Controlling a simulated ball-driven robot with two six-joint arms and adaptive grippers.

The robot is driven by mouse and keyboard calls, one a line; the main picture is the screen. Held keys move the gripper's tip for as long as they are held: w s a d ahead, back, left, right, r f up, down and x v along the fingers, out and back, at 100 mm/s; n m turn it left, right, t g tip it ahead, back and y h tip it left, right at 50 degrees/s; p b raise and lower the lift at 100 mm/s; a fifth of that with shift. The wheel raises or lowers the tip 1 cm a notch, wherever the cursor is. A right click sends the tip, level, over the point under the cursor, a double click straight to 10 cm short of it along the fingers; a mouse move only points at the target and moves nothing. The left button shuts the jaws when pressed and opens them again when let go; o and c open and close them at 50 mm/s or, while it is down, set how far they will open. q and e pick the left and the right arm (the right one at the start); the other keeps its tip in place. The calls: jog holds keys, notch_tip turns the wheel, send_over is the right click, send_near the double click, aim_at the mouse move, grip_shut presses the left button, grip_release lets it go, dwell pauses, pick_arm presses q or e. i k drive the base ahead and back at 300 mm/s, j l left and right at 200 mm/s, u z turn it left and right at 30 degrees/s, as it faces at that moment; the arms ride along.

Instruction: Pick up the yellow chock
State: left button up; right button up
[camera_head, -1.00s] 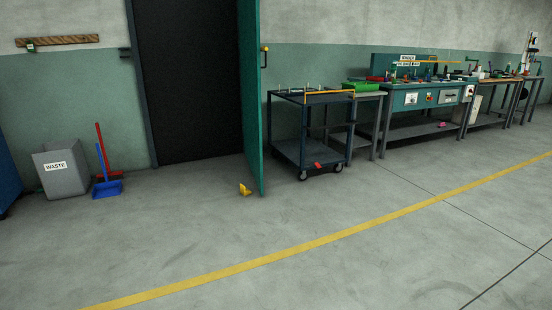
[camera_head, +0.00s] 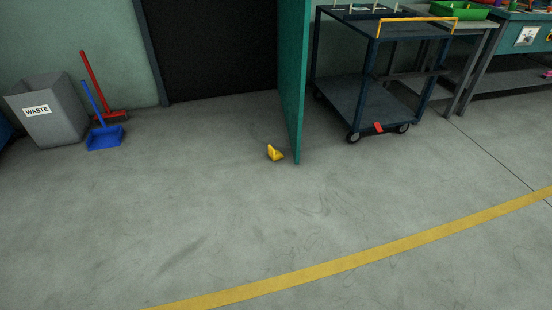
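The yellow chock (camera_head: 275,153) is a small wedge-shaped piece on the grey floor. It lies just left of the bottom edge of the open green door (camera_head: 293,80); I cannot tell whether it touches the door. Neither of my grippers is in the view.
A dark trolley (camera_head: 368,98) with a red piece (camera_head: 379,127) at its wheels stands right of the door. A grey waste bin (camera_head: 52,112), a blue dustpan (camera_head: 104,138) and a red broom (camera_head: 111,115) stand at the left. The floor ahead, crossed by a yellow line (camera_head: 350,261), is clear.

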aim_at(275, 154)
jog(key=i+j+u, duration=0.1)
jog(key=i, duration=0.55)
jog(key=i+j, duration=0.1)
jog(key=i, duration=0.5)
jog(key=u, duration=0.05)
